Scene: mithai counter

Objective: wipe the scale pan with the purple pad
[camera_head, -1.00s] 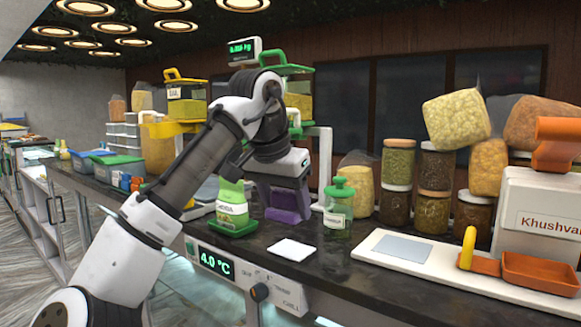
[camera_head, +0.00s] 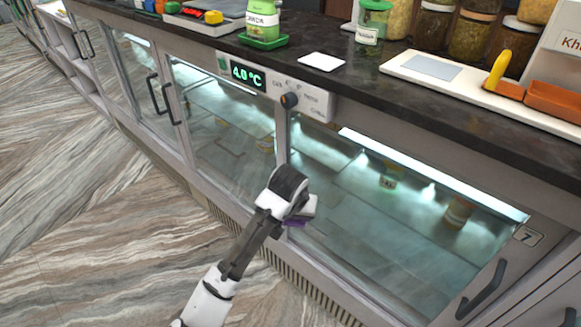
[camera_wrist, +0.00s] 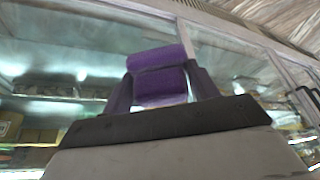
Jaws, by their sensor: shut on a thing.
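The purple pad (camera_wrist: 158,87) is clamped between the two dark fingers of my gripper (camera_wrist: 161,78) in the wrist view. In the head view, my gripper (camera_head: 297,217) hangs low in front of the glass counter doors, well below the countertop. A grey flat plate (camera_head: 222,9) with a pale base lies at the top left of the counter, cut by the frame edge. It may be the scale pan, but I cannot tell for sure. My gripper is far from it.
The dark countertop (camera_head: 370,88) holds a green tray (camera_head: 264,41) with a packet, a white square (camera_head: 321,62), a green-lidded jar (camera_head: 371,22) and a white board (camera_head: 455,88). A knob (camera_head: 289,100) and door handles (camera_head: 483,290) stick out of the counter front. The floor at left is clear.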

